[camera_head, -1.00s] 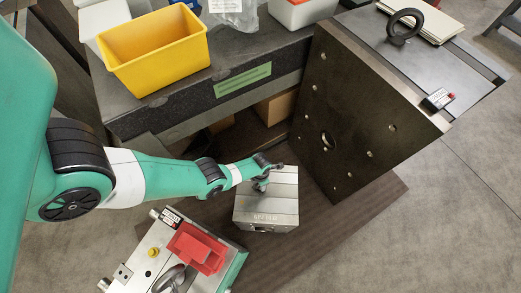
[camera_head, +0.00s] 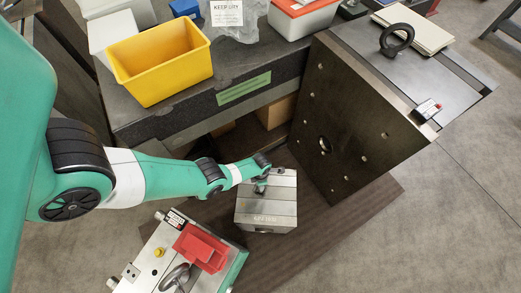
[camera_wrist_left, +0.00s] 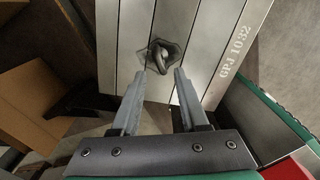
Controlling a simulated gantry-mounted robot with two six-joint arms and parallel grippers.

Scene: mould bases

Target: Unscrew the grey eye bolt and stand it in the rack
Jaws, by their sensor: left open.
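The grey eye bolt (camera_wrist_left: 160,57) stands in the top face of a light grey steel mould base (camera_wrist_left: 212,62) marked GPJ 1032. In the head view the mould base (camera_head: 266,210) sits on the brown floor mat, and my gripper largely hides the bolt. My left gripper (camera_wrist_left: 162,74) is open. Its two fingers point at the bolt, one to each side of its near edge, with nothing held between them; I cannot tell whether they touch it. In the head view the left gripper (camera_head: 261,184) is over the mould base. I cannot identify the rack for certain. My right gripper is out of view.
A large dark plate (camera_head: 350,120) stands tilted on the right. A dark eye bolt (camera_head: 396,40) stands on a grey block behind it. A yellow bin (camera_head: 160,78) is on the bench. A red holder (camera_head: 200,247) sits on a metal unit in front. Cardboard boxes (camera_wrist_left: 40,105) are left of the mould base.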

